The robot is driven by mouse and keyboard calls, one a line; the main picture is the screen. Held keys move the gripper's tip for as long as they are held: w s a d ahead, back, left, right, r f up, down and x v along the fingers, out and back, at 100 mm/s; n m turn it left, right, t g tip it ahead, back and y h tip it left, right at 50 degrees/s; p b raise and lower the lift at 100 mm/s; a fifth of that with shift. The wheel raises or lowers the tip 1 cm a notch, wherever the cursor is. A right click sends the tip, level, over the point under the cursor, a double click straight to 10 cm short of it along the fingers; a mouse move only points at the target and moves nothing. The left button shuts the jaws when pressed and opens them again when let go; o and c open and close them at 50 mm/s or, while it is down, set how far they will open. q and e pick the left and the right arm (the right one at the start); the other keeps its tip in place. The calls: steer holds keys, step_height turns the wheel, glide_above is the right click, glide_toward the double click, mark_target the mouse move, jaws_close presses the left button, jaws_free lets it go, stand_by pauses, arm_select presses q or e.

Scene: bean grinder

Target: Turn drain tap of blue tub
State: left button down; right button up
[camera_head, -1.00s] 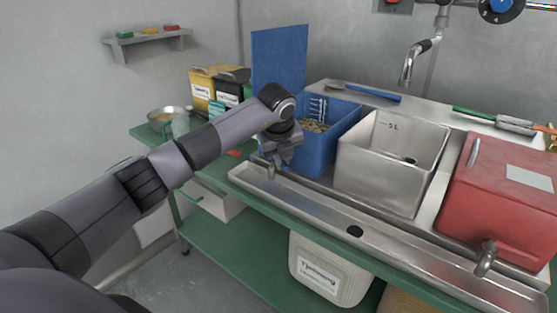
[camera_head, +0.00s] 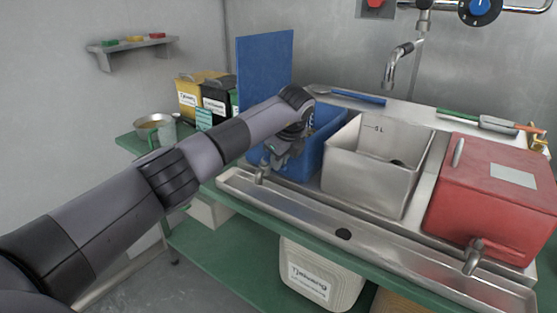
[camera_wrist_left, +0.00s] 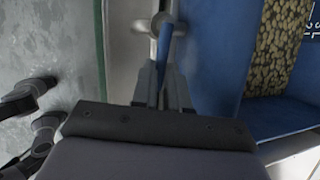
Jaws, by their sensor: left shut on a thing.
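The blue tub (camera_head: 304,164) stands at the left end of the metal sink row, partly hidden by my left arm. Its drain tap (camera_head: 261,173) sticks out over the trough at the front. In the left wrist view, the tap's metal body (camera_wrist_left: 155,24) and its thin blue handle (camera_wrist_left: 164,47) show beside the tub's blue wall (camera_wrist_left: 215,45). My left gripper (camera_head: 270,160) is at the tap, and its fingers (camera_wrist_left: 163,78) are shut on the blue handle. Pale beans (camera_wrist_left: 278,45) lie in the tub. My right gripper is not in view.
A steel tub (camera_head: 365,165) stands right of the blue tub, then a red tub (camera_head: 490,205) with its own tap (camera_head: 473,256). A metal trough (camera_head: 300,217) runs along the front. A blue board (camera_head: 264,70) stands behind. A pan (camera_head: 154,124) is at the left.

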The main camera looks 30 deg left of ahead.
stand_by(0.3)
arm_select(q)
steer(key=c, duration=1.1)
jaws_free()
steer(key=shift+r, duration=0.1)
steer(key=shift+b+v, duration=0.3)
steer(key=shift+v, duration=3.25)
steer(key=shift+c, duration=0.4)
